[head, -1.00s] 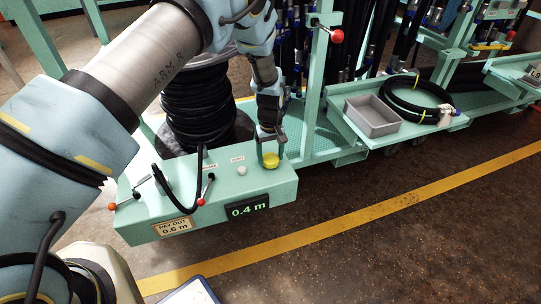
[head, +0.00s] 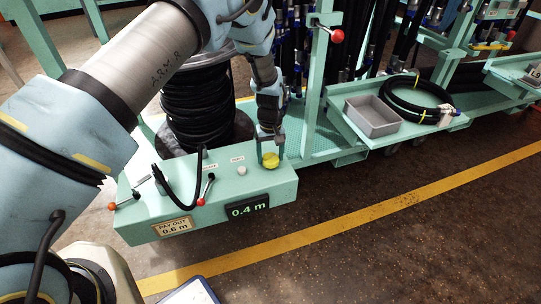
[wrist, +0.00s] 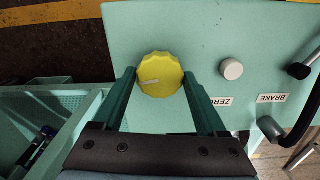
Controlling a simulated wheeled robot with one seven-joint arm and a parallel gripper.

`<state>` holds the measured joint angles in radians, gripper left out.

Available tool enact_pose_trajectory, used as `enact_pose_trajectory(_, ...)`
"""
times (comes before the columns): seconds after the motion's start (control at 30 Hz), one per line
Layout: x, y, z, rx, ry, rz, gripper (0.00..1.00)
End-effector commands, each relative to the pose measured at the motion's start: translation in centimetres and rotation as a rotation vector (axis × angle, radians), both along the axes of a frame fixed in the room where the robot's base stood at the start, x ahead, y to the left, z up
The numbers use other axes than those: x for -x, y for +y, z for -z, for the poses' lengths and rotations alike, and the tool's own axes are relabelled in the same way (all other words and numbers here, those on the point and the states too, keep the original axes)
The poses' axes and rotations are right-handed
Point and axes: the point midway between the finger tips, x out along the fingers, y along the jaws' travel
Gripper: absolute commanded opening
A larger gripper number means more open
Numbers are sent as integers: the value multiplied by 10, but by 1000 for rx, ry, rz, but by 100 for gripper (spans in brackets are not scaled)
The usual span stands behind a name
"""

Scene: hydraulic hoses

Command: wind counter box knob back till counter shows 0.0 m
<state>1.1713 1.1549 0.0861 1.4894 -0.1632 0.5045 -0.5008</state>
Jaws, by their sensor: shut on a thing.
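The counter box (head: 228,209) is a pale green box with a display (head: 248,209) that reads 0.4 m in green. A round yellow knob (head: 271,160) sits on its top at the right. My gripper (head: 271,154) points down and is shut on the knob. In the wrist view the two green fingers lie on either side of the knob (wrist: 160,80), which has a pale mark on its face. A white button (wrist: 231,69) labelled ZERO stands beside it. A plate (head: 173,227) on the front reads PAY OUT 0.6 m.
Red-tipped levers (head: 201,202) stand on the box. Behind it is a reel of black hose (head: 195,105). A grey bin (head: 372,115) and a coiled hose (head: 418,100) lie on a shelf at the right.

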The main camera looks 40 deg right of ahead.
Motion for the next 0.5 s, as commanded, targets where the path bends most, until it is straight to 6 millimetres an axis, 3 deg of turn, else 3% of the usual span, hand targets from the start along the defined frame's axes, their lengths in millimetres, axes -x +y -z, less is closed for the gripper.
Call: enact_pose_trajectory(0.5,-1,-1,-1,2,-2,50,19)
